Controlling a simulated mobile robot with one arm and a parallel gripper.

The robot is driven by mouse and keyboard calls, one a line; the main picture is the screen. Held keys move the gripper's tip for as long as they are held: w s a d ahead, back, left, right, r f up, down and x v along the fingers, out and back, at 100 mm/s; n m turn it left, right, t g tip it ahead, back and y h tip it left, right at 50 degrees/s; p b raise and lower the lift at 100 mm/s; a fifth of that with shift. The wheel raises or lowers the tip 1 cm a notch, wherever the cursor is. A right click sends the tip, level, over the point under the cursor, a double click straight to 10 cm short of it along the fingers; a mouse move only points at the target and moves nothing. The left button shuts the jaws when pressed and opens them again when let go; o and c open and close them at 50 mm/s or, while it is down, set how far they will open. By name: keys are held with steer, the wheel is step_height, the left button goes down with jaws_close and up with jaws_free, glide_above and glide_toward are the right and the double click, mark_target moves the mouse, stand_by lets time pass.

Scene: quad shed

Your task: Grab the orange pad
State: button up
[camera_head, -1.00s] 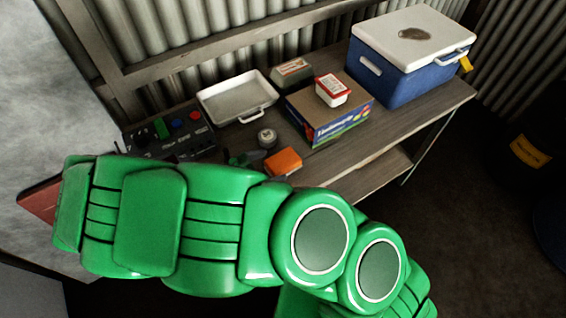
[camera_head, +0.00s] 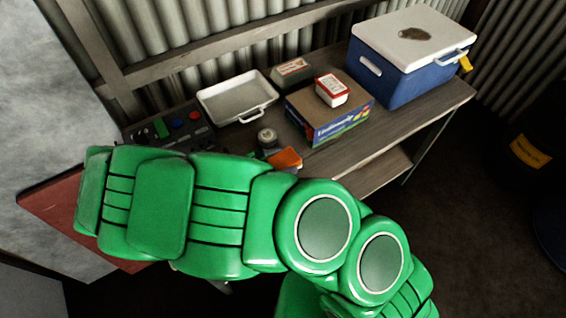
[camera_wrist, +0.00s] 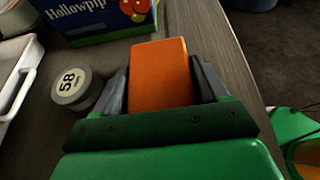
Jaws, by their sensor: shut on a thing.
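The orange pad (camera_wrist: 160,72) is a flat orange block between the two dark fingers of my gripper (camera_wrist: 161,88) in the wrist view. The fingers are shut on its two sides. In the head view the pad (camera_head: 286,158) shows at the front edge of the workbench, partly hidden behind my green arm. The gripper itself is mostly hidden by the arm there. I cannot tell whether the pad touches the bench or is lifted a little.
A round tin (camera_wrist: 76,88) marked 58 stands just left of the gripper. A printed carton (camera_head: 328,120) with a red-and-white tub (camera_head: 332,90) on top stands beyond the pad. A white tray (camera_head: 238,98), a control box (camera_head: 184,124) and a blue cooler (camera_head: 405,75) share the bench.

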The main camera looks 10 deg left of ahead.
steer(key=shift+c, duration=0.5)
